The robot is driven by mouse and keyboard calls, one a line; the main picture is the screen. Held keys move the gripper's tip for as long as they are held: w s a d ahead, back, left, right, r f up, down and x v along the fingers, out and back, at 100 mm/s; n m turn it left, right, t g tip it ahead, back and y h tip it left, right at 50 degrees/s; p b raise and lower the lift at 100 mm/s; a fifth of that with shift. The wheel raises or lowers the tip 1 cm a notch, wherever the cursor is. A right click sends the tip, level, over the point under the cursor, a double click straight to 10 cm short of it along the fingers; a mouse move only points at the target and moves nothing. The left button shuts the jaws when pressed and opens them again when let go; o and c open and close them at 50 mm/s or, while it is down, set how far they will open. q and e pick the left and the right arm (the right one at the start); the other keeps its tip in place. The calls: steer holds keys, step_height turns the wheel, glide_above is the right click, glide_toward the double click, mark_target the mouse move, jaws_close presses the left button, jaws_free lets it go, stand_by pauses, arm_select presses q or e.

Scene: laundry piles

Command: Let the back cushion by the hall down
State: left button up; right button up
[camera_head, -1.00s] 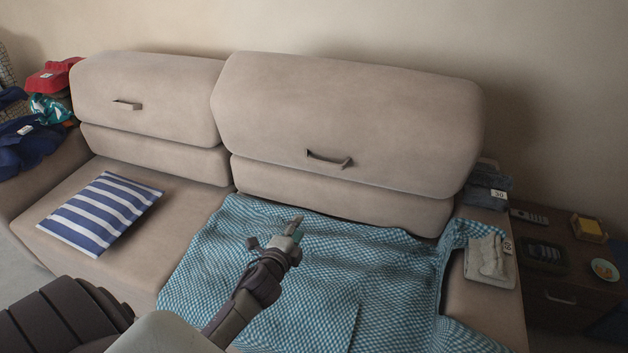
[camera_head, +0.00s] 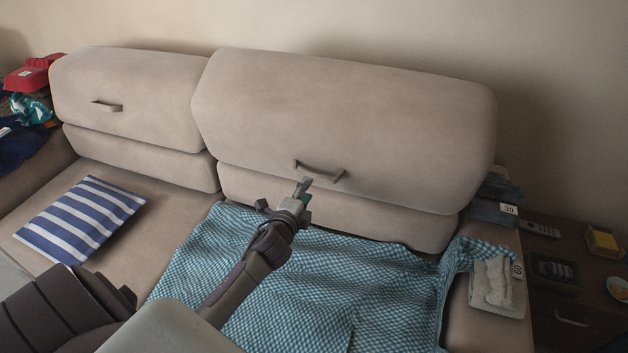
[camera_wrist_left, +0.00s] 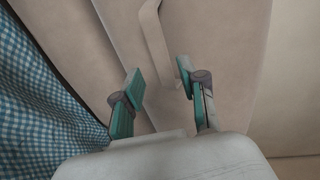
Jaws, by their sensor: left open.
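The right back cushion (camera_head: 345,115) has a handle (camera_head: 320,172); the left back cushion (camera_head: 135,95) has a handle (camera_head: 107,107). I cannot tell from the frames which one is by the hall. My left gripper (camera_head: 303,188) is open, just below the left end of the right cushion's handle. In the left wrist view, the handle (camera_wrist_left: 154,40) lies ahead of the open fingers (camera_wrist_left: 160,88), its near end close to the right finger. My right gripper is not in view.
A blue checked blanket (camera_head: 330,285) covers the right seat. A striped pillow (camera_head: 80,218) lies on the left seat. Folded cloths (camera_head: 492,288) lie on the right armrest, beside a dark side table (camera_head: 570,300). Clothes (camera_head: 22,140) lie at the far left.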

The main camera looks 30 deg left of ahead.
mark_target(315, 177)
arm_select(q)
steer(key=shift+b+x, duration=1.15)
steer(key=shift+x, duration=2.65)
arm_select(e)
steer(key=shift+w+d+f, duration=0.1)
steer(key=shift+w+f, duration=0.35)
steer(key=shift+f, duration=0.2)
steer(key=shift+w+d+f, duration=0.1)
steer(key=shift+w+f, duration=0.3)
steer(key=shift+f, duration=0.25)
arm_select(q)
jaws_close()
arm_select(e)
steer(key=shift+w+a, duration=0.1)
